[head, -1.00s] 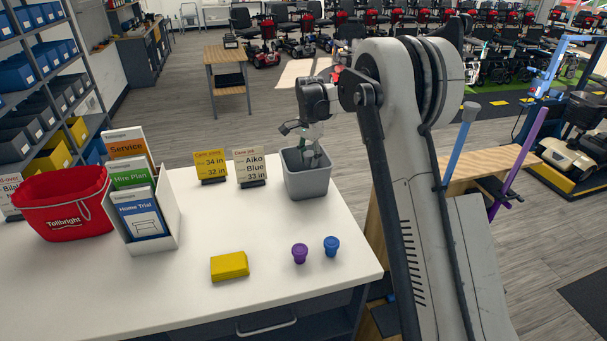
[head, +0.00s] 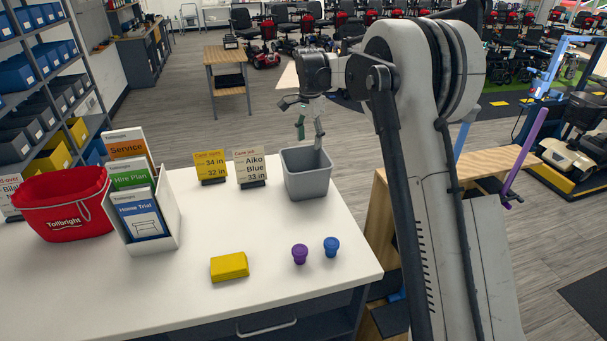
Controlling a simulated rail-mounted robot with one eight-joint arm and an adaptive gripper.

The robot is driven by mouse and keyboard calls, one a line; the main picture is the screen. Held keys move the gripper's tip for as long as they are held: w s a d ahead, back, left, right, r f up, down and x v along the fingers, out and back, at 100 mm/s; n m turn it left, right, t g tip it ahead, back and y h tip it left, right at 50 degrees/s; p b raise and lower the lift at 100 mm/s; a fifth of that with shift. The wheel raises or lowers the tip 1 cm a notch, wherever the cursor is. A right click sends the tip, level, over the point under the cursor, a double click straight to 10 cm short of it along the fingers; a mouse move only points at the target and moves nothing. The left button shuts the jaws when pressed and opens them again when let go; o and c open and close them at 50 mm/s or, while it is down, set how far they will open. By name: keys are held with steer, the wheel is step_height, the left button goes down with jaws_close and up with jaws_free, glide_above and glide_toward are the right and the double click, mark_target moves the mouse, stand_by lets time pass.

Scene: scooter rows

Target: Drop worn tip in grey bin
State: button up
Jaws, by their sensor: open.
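The grey bin (head: 307,182) stands upright on the white table near its back right edge. My gripper (head: 309,142) is just above the bin's rim, pointing down, with its fingers spread and nothing visible between them. I see no worn tip; the bin's floor is hidden by its front wall. A purple tip (head: 299,254) and a blue tip (head: 331,246) stand side by side on the table in front of the bin.
Two cards, one yellow (head: 210,167) and one cream (head: 250,167), stand left of the bin. A yellow block (head: 229,267), a leaflet holder (head: 160,231) and a red tub (head: 62,206) are on the table. A purple cane (head: 525,150) leans at the wooden bench (head: 489,164).

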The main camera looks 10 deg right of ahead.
steer(key=shift+r, duration=2.1)
steer(key=s+r+n+t+b, duration=0.2)
steer(key=s+r+n+b, duration=0.1)
steer(key=s, duration=0.9)
steer(key=s+r+n+t+b, duration=0.2)
steer(key=s+r+n, duration=0.15)
steer(key=s, duration=0.85)
steer(key=s+f+n+t+b, duration=0.1)
steer(key=s+f+n+b, duration=0.1)
steer(key=s+f, duration=0.4)
steer(key=s+f+n+t+b, duration=0.2)
steer(key=s+f, duration=0.5)
steer(key=s, duration=0.9)
steer(key=shift+s+n, duration=0.3)
steer(key=shift+n, duration=0.15)
